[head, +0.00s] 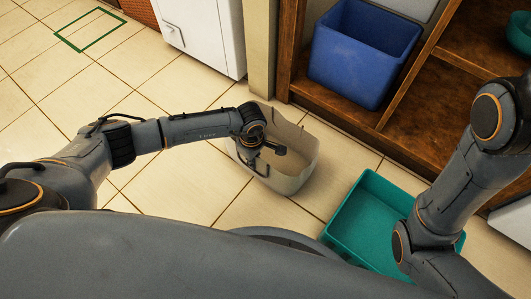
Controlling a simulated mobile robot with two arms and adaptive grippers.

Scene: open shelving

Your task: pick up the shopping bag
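The shopping bag (296,181) is a pale grey-beige, open-topped bag standing upright on the tiled floor near the middle of the head view. My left gripper (263,158) reaches in from the left and is over the bag's left side, with its dark fingers at the bag's opening. The wrist and fingers cover part of the left rim. I cannot tell whether the fingers touch the bag or are closed on its edge. My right arm comes in from the right over the teal crate, and its gripper is not visible.
A teal crate (356,195) sits on the floor right of the bag, partly under my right arm. A brown wooden shelf (413,138) behind holds a blue bin (362,55) and a teal bowl (520,33). A white cabinet (205,35) stands behind.

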